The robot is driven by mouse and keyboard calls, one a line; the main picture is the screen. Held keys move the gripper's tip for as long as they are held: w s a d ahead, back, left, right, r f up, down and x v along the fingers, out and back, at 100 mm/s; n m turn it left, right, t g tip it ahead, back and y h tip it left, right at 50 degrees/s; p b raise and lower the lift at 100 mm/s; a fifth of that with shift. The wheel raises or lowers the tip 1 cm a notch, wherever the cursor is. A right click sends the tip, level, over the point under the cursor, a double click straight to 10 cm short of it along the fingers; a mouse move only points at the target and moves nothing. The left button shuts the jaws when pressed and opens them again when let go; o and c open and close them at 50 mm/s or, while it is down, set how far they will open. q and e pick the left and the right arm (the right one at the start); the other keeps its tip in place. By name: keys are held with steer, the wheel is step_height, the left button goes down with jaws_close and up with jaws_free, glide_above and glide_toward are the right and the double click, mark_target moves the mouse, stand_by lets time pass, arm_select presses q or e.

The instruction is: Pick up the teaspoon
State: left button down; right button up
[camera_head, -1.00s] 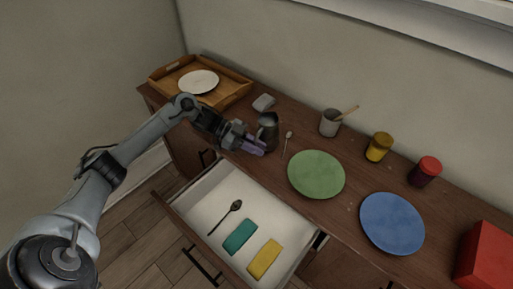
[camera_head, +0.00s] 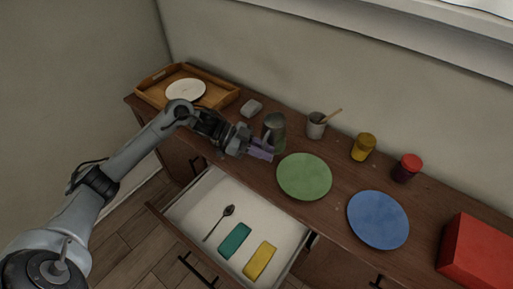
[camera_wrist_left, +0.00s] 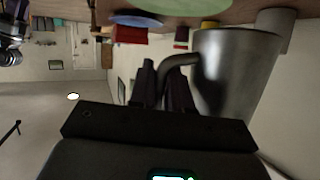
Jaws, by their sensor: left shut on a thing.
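A dark spoon (camera_head: 225,216) lies in the open drawer (camera_head: 195,213), left of the teal and yellow blocks. The light spoon seen earlier on the counter cannot be made out now; the metal pitcher covers that spot. My left gripper (camera_head: 264,149) is beside the metal pitcher (camera_head: 275,127), over the counter's front part and away from the drawer spoon. In the left wrist view the fingers (camera_wrist_left: 162,88) are closed around the handle of the pitcher (camera_wrist_left: 228,75). Whether the pitcher is clear of the counter is hard to tell. My right gripper is out of view.
A green plate (camera_head: 304,177) and a blue plate (camera_head: 378,220) lie to the right. A wooden tray (camera_head: 222,88) holds a white plate (camera_head: 185,90).

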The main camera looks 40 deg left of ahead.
arm_select(q)
steer(key=shift+w+d+r+p, duration=0.15)
steer(key=shift+d+r, duration=0.3)
steer(key=shift+d, duration=0.25)
steer(key=shift+d+r+p, duration=0.2)
steer(key=shift+d+r, duration=0.25)
steer(key=shift+d, duration=0.25)
steer(key=shift+w+d+r+p, duration=0.15)
steer(key=shift+d+r, duration=0.3)
steer(key=shift+d, duration=0.25)
steer(key=shift+d, duration=0.1)
